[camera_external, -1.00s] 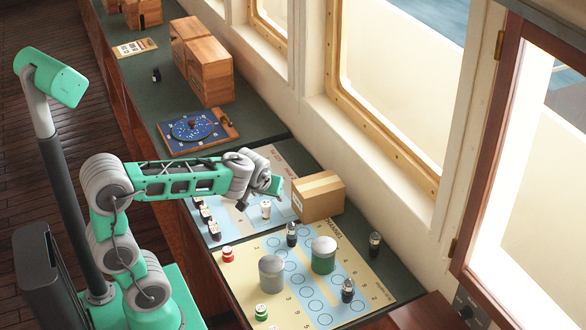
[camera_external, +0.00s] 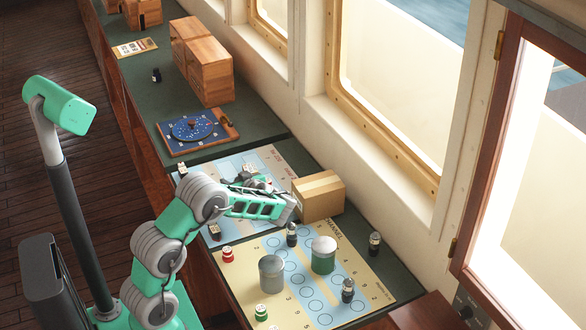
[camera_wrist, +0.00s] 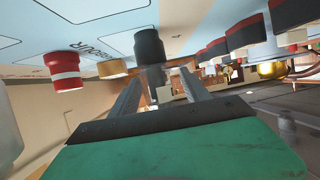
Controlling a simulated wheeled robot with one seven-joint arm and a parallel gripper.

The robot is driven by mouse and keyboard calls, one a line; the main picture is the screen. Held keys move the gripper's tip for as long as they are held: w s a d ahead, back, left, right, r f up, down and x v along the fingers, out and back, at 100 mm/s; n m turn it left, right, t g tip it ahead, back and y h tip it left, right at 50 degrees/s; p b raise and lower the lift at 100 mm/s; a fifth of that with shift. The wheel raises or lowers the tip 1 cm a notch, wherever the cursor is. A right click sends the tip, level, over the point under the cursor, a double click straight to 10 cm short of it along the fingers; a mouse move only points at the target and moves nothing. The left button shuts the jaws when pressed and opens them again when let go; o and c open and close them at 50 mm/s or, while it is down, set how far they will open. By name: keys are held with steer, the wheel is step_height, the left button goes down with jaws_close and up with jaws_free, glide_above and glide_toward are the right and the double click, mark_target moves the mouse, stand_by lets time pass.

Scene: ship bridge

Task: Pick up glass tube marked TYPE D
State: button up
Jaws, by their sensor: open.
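No label reading TYPE D is legible in either view, so I cannot tell which piece is the tube. In the wrist view my gripper (camera_wrist: 160,88) is open. A dark cylinder (camera_wrist: 150,48) stands near and beyond the fingertips; I cannot tell whether it lies between them. In the external view my wrist is folded over the blue chart (camera_external: 278,160), and the fingertips are hard to make out. Small dark upright pieces stand on the yellow chart: one by the box (camera_external: 291,234), one at the front (camera_external: 348,291). Another (camera_external: 375,243) stands on the green counter.
A cardboard box (camera_external: 319,196) stands close right of my wrist. Grey (camera_external: 271,273) and green-and-white (camera_external: 323,255) canisters stand on the yellow chart. A red-and-white piece (camera_wrist: 64,72) and a row of red-and-black pieces (camera_wrist: 234,42) flank the gripper in the wrist view.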

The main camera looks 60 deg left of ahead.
jaws_close()
stand_by(0.6)
